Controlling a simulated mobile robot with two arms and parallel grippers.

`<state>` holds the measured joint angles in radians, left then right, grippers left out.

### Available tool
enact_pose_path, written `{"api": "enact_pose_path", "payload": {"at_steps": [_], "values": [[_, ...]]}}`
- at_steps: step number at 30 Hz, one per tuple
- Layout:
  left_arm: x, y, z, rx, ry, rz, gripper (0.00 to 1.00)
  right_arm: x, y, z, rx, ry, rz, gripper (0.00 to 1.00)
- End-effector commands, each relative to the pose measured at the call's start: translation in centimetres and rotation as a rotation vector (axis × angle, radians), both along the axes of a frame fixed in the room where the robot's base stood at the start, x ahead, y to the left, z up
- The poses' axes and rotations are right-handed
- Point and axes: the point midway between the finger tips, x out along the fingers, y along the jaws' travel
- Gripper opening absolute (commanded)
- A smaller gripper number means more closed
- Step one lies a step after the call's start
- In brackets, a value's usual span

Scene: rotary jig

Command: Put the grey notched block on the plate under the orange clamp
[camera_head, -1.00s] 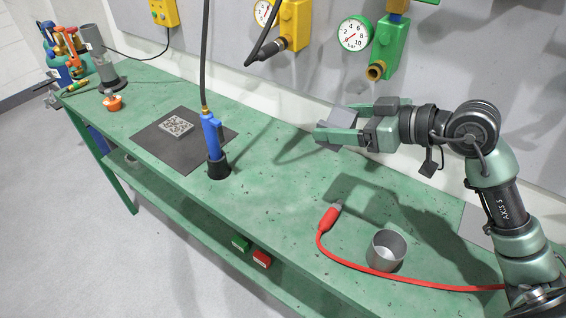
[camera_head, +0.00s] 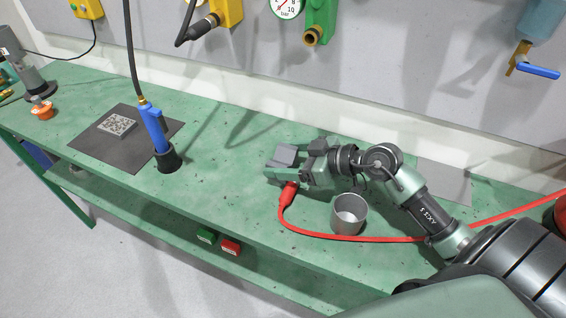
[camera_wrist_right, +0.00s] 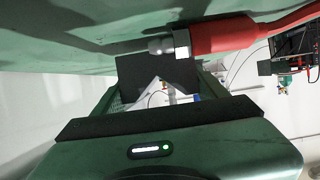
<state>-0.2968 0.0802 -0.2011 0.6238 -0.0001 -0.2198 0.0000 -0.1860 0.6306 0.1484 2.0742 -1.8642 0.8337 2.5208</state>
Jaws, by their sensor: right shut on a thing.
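In the right wrist view a dark block face (camera_wrist_right: 158,70) shows between the fingers and is partly hidden by the gripper body. My right gripper is shut on it, close beside the red plug of a cable. The plate and orange clamp cannot be made out now. My left gripper is out of view.
The red cable's plug (camera_head: 287,195) lies by the gripper and also shows in the wrist view (camera_wrist_right: 225,35). A metal cup (camera_head: 349,224) stands close by. Left are a blue torch-like tool (camera_head: 155,128), a patterned plate (camera_head: 117,124) on a dark mat (camera_head: 98,151), and a small orange item (camera_head: 43,111).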

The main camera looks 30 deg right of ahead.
Motion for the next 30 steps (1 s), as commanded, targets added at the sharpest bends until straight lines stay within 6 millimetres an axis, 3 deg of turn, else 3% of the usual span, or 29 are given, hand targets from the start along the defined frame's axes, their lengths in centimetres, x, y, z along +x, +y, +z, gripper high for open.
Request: {"api": "enact_pose_path", "payload": {"at_steps": [3, 14, 15, 16, 17, 30], "values": [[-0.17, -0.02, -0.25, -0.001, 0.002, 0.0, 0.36, 0.0, 0.03, -0.9, 0.001, -0.003, -0.001, 0.08], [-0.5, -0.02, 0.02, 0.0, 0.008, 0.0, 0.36, 0.03, 0.02, -1.06, 0.002, -0.002, -0.001, 0.08], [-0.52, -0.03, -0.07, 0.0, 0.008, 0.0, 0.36, -0.01, 0.02, -1.27, 0.0, 0.0, 0.0, 0.81], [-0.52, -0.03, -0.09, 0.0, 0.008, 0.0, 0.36, -0.01, 0.01, -1.28, 0.0, 0.0, 0.0, 0.89], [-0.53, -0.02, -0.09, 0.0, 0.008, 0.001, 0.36, -0.02, 0.03, -1.27, 0.0, 0.0, 0.0, 0.94], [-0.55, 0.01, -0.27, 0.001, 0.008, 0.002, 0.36, -0.61, -0.47, -0.77, -0.002, 0.001, -0.001, 0.94]]}}
